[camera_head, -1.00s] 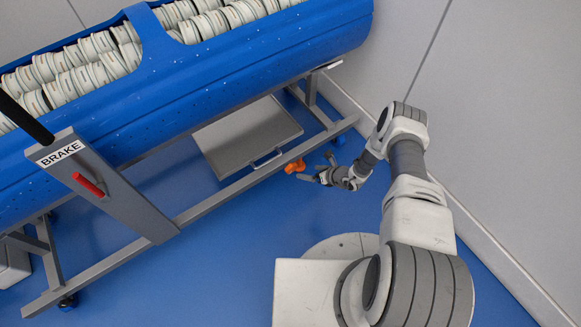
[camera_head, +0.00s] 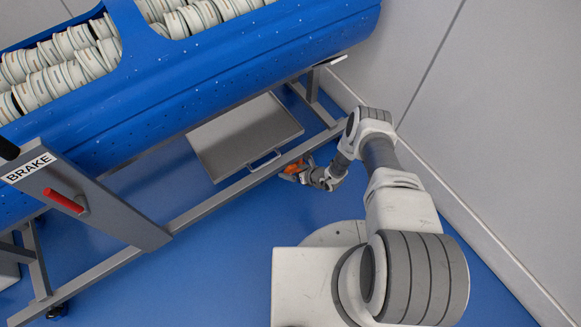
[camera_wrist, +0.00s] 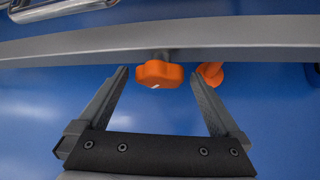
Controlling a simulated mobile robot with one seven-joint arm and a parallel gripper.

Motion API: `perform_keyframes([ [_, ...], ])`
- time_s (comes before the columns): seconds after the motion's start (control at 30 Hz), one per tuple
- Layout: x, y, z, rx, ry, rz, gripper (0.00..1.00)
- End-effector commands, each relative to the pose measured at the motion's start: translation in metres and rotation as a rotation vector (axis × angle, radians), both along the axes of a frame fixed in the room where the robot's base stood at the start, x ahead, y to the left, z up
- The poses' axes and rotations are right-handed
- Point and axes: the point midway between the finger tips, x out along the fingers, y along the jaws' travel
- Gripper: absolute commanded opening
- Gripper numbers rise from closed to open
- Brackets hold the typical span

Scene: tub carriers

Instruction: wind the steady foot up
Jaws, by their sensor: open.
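The steady foot's orange lobed knob (camera_wrist: 159,74) sits under the grey lower rail of the blue tub carrier, on a short dark stem. An orange foot piece (camera_wrist: 211,71) shows to its right, partly behind my right finger. In the head view the orange knob (camera_head: 294,167) is beside the rail and partly covered by my gripper (camera_head: 288,175). In the wrist view my gripper (camera_wrist: 159,76) is open, with one fingertip on each side of the knob and a small gap at each side. Whether the foot piece touches the floor cannot be told.
The grey lower rail (camera_wrist: 240,33) runs across just beyond the knob. A grey tray with a handle (camera_head: 245,140) lies inside the frame. A post marked BRAKE with a red lever (camera_head: 65,201) stands at left. A pale wall (camera_head: 480,150) closes the right side. The blue floor is clear.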

Motion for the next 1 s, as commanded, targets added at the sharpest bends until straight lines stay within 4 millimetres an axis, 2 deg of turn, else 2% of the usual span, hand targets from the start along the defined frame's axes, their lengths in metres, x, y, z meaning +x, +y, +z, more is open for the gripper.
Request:
perform_keyframes([
  [0.17,-0.0023,0.0042,-0.0073,0.0,0.0,-0.003,1.0],
  [0.53,-0.0026,0.0052,-0.0082,0.0,0.0,-0.004,1.0],
  [1.0,-0.0026,0.0051,-0.0081,0.001,0.0,-0.004,0.16],
])
